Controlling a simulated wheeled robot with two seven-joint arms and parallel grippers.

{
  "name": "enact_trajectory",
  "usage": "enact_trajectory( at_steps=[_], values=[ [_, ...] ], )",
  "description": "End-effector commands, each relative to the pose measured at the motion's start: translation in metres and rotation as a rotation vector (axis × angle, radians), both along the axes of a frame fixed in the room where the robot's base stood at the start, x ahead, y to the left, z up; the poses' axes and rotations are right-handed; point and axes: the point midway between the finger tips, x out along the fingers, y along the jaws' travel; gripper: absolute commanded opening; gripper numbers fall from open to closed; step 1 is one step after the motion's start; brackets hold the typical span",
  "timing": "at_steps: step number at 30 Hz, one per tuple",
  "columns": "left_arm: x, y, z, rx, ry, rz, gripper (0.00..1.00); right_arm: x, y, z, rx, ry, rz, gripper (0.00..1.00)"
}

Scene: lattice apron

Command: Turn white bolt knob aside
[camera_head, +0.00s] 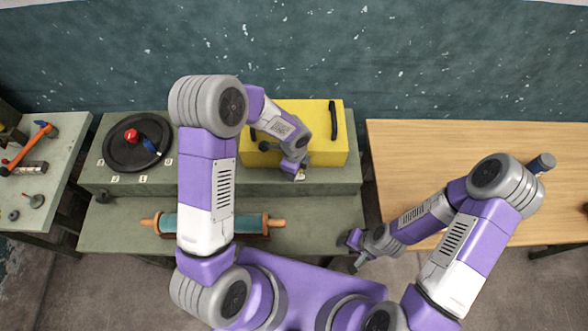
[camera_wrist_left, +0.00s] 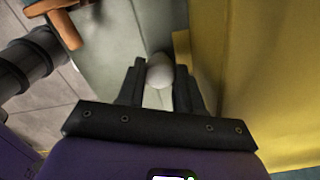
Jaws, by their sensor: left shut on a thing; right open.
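The white bolt knob (camera_wrist_left: 160,72) sits between the two dark fingers of my left gripper (camera_wrist_left: 158,88) in the left wrist view. The gripper is shut on it. A pale strip shows just below the knob between the fingers. In the head view my left gripper (camera_head: 298,173) is at the front face of the yellow box (camera_head: 325,115), and the knob is mostly hidden there. The box also fills the right of the left wrist view (camera_wrist_left: 265,80). My right gripper (camera_head: 358,258) is open and empty, low between the green bench and the wooden table.
A teal roller with orange ends (camera_head: 193,223) lies on the green bench's lower front level (camera_head: 330,235). A black disc (camera_head: 122,157) with red and blue knobs is at the left. A wooden table (camera_head: 420,160) stands at the right, mostly bare. A side table (camera_head: 55,175) holds tools.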

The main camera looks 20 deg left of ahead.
Motion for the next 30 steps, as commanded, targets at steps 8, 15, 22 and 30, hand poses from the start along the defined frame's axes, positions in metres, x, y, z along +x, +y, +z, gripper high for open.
enact_trajectory(
  at_steps=[8,15,22,30],
  values=[
    [0.0012,0.0007,0.0010,0.001,-0.002,-0.076,0.05,0.0000,0.0000,0.0009,0.000,0.000,0.000,0.43],
    [0.0013,0.0007,0.0009,0.002,-0.002,-0.089,0.05,0.0000,0.0000,0.0009,0.000,0.000,0.000,0.43],
    [0.0013,0.0007,0.0009,0.001,-0.003,-0.088,0.05,-0.0001,0.0000,0.0010,0.000,0.000,0.000,0.43],
    [0.0012,0.0004,0.0006,0.001,-0.002,-0.087,0.61,0.0000,0.0000,0.0009,0.000,0.000,0.000,0.43]
  ],
)
